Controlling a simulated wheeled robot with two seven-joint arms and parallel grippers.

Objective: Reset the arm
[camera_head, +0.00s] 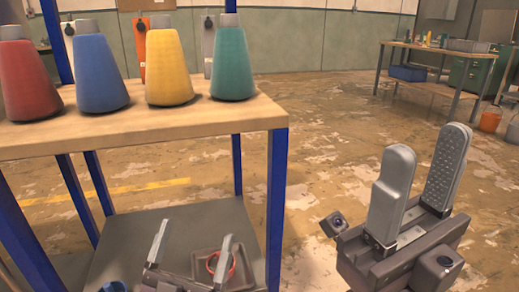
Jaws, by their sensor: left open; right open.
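My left gripper (190,250) is low at the bottom of the view, in front of the grey lower shelf. Its two thin fingers stand apart with nothing between them, and the rest of it is cut off by the bottom edge. My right gripper (422,185) is large and near at the lower right, over the open floor. Its two grey padded fingers point up and stand apart, empty.
A wooden-topped table (150,125) with blue legs bears red (25,80), blue (98,75), yellow (167,68) and teal (231,65) cones. A workbench (440,49) stands back right. Floor between is clear.

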